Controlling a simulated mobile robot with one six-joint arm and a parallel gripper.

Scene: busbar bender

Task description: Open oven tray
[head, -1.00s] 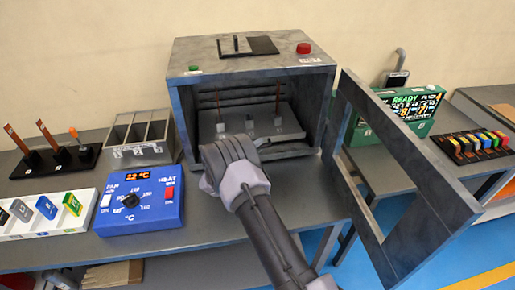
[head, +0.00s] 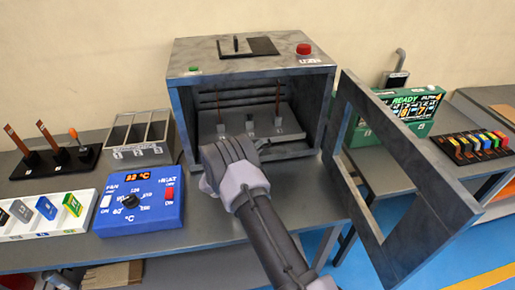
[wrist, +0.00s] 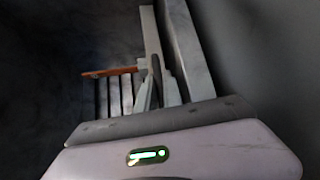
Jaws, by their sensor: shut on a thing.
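The oven (head: 180,115) stands on the bench, its framed door (head: 420,222) swung wide open to the right. The grey oven tray (head: 233,117) is inside, with several light slots or blocks and two upright copper-coloured bars on it. In the wrist view my gripper (wrist: 158,90) is shut on a thin dark piece, which looks like the tray handle (wrist: 157,72). A copper-coloured bar (wrist: 108,73) shows to its left.
A blue temperature control box (head: 142,213) stands front left of the oven, beside a white card rack (head: 50,228). A three-slot grey holder (head: 138,150) is left of the oven. The open door limits room on the right.

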